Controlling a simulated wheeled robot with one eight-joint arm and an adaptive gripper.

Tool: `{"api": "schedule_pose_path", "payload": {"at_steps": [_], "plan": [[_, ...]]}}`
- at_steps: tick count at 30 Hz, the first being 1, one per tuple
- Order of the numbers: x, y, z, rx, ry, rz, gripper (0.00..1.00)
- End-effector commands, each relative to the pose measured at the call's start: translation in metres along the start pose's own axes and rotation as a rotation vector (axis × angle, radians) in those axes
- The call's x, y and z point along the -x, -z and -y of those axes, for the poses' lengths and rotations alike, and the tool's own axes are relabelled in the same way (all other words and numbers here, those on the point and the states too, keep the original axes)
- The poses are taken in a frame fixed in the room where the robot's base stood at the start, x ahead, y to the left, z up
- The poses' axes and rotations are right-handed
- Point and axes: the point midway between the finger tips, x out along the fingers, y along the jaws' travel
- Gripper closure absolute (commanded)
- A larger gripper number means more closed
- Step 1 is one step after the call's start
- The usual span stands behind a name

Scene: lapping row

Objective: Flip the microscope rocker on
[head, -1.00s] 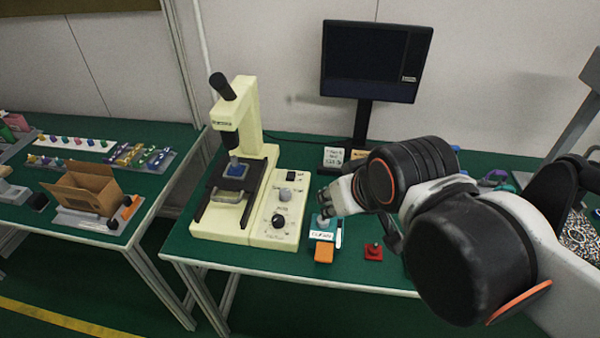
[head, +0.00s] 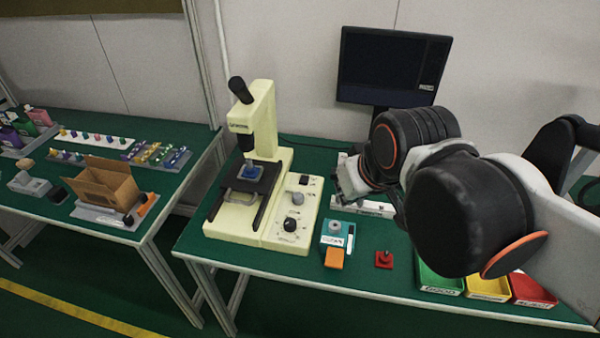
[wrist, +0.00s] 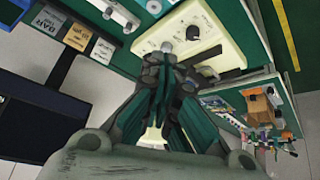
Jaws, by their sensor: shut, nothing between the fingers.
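The cream microscope (head: 238,219) stands on the green bench, with a black eyepiece tube and a blue piece on its dark stage. Its right-hand control panel has a black knob (head: 291,224), a grey knob (head: 303,180), and a small dark rocker (head: 315,181) near the back. My gripper (head: 339,190) is shut and empty, just right of the panel and above the bench. In the wrist view, my closed fingers (wrist: 170,75) lie in front of the panel (wrist: 222,42). The rocker cannot be made out there; the fingers cover part of the panel.
A monitor (head: 393,65) stands behind my arm. In front of the panel are a teal box (head: 337,233), an orange block (head: 334,258) and a red piece (head: 384,260). Green, yellow (head: 487,289) and red bins line the front right. A separate bench with a carton (head: 100,185) is left.

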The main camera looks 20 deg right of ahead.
Motion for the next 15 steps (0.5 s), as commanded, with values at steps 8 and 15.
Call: {"api": "schedule_pose_path", "payload": {"at_steps": [8, 15], "plan": [[-0.002, 0.058, -0.004, 0.152, 0.025, 0.102, 1.00], [-0.017, 0.102, -0.007, 0.285, 0.060, 0.187, 1.00]]}}
